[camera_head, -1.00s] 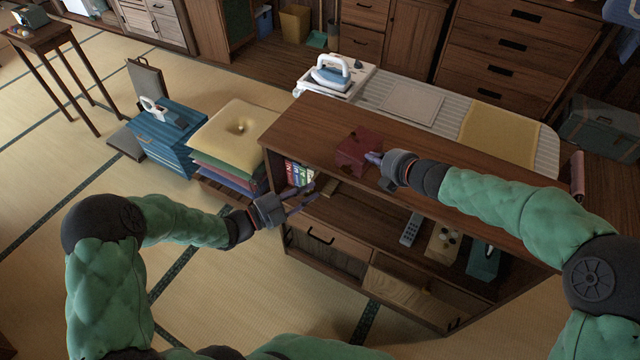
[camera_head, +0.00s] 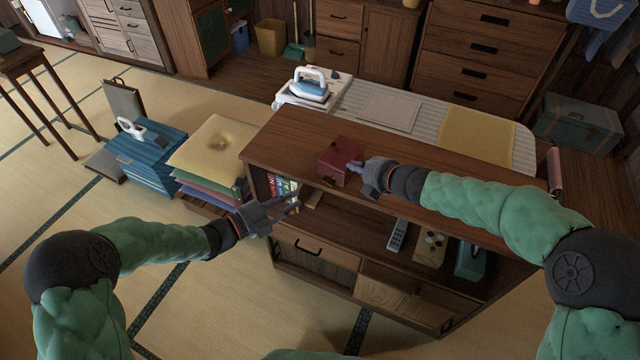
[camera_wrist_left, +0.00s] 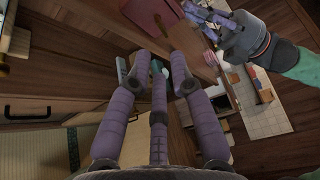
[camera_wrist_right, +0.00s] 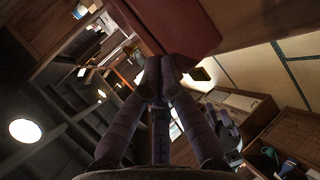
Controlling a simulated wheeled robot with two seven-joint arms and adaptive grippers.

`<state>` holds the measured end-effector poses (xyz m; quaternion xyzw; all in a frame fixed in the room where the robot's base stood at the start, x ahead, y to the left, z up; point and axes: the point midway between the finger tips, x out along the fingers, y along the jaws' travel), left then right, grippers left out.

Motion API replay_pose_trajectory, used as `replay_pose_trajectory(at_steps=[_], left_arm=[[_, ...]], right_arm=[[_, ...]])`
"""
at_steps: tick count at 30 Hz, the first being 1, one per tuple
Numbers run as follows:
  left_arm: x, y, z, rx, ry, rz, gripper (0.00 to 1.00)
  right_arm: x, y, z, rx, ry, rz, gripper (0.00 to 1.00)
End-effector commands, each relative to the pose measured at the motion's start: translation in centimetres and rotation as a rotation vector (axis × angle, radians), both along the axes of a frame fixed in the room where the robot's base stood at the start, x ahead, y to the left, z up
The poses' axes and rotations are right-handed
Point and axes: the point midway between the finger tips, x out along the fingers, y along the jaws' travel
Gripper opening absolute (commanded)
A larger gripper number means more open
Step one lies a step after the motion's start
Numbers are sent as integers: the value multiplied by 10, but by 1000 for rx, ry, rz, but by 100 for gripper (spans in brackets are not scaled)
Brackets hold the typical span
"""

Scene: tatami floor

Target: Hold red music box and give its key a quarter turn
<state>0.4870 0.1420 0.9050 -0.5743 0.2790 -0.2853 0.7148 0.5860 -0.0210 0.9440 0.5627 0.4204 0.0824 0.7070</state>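The red music box (camera_head: 338,162) sits on the wooden cabinet top, near its front edge. My right gripper (camera_head: 358,166) is at the box's right side. In the right wrist view its fingertips (camera_wrist_right: 168,68) are closed together beside the red box (camera_wrist_right: 180,25), and a small dark piece that looks like the key (camera_wrist_right: 200,75) sticks out beside them. The fingers hide most of it. My left gripper (camera_head: 294,203) is open and empty, below and left of the box, in front of the cabinet. Its spread fingers also show in the left wrist view (camera_wrist_left: 155,75).
The cabinet top (camera_head: 285,135) is mostly bare; its open shelf holds books (camera_head: 283,187), a remote (camera_head: 397,235) and other small things. An ironing board with an iron (camera_head: 310,88) stands behind. Stacked cushions (camera_head: 210,147) and a blue chest (camera_head: 150,160) stand left.

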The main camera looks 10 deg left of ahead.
Motion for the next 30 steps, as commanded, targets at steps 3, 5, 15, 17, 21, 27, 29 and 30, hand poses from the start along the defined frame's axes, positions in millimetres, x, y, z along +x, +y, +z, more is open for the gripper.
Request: replay_pose_trajectory(at_steps=[3,5,15,17,21,27,29,30], left_arm=[[12,-16,-3,-2,2,-5,22],[20,-24,-4,-2,1,-6,22],[59,-66,-8,-2,2,-4,22],[64,-70,-9,-3,3,-3,22],[71,-77,-9,-3,3,-2,22],[74,-80,-9,-3,2,0,22],[74,-79,-9,-3,3,0,22],[74,-79,-9,-3,3,0,22]], right_arm=[[-10,2,-24,-18,40,5,0],[-10,2,-24,-18,40,5,0],[-10,2,-24,-18,40,5,0],[-10,2,-24,-18,40,5,0],[-10,2,-24,-18,40,5,0],[-10,2,-24,-18,40,5,0],[-10,2,-24,-18,40,5,0],[-10,2,-24,-18,40,5,0]])
